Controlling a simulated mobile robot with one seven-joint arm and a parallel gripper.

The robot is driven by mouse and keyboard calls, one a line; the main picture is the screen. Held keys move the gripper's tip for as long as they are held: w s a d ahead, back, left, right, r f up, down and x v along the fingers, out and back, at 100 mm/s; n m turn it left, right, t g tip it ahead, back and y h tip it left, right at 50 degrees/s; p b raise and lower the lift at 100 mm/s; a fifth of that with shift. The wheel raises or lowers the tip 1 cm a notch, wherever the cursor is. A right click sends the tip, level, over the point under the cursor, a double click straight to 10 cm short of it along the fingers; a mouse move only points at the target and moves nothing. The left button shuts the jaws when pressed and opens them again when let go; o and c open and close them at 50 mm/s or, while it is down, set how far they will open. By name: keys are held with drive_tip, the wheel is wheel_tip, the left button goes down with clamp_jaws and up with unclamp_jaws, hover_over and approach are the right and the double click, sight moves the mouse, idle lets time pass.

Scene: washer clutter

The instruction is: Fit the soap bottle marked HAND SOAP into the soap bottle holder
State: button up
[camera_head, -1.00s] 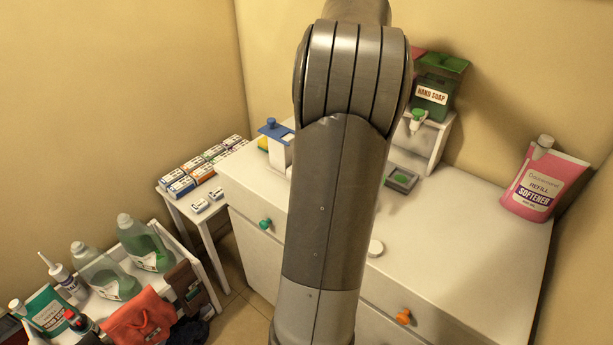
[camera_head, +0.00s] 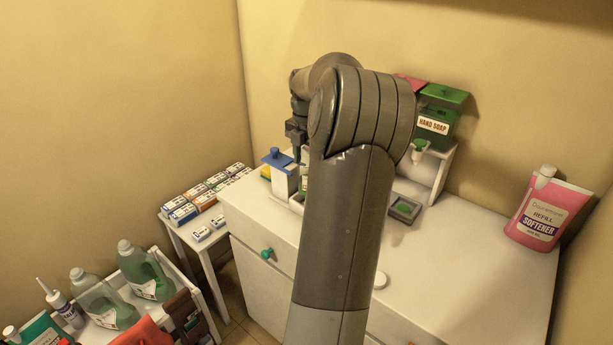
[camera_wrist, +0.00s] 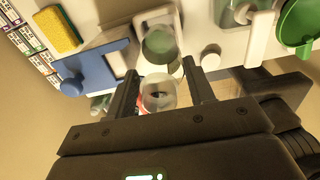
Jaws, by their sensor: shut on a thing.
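My gripper (camera_wrist: 162,90) is shut on a clear, rounded bottle (camera_wrist: 158,94) with a dark opening, between its two fingers in the wrist view. No lettering on it can be read. In the head view my gripper (camera_head: 300,145) is partly hidden by my own arm, above the cabinet's back left. A pale thing with green on it (camera_head: 305,180) shows just below it, mostly hidden. The words HAND SOAP are readable on a green-lidded dispenser (camera_head: 436,122) at the back. A white-rimmed round green thing (camera_wrist: 160,44) lies just beyond the fingers; I cannot tell whether it is the holder.
A white container with a blue lid (camera_head: 280,170) stands close left of my gripper, by a yellow sponge (camera_wrist: 57,28). A pink softener pouch (camera_head: 547,210) stands at the right. The cabinet top (camera_head: 455,240) is clear at front right.

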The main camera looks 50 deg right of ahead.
drive_tip(key=shift+f, duration=2.9)
drive_tip(key=o, duration=1.2)
drive_tip(key=shift+f, duration=0.1)
drive_tip(key=shift+c, duration=0.2)
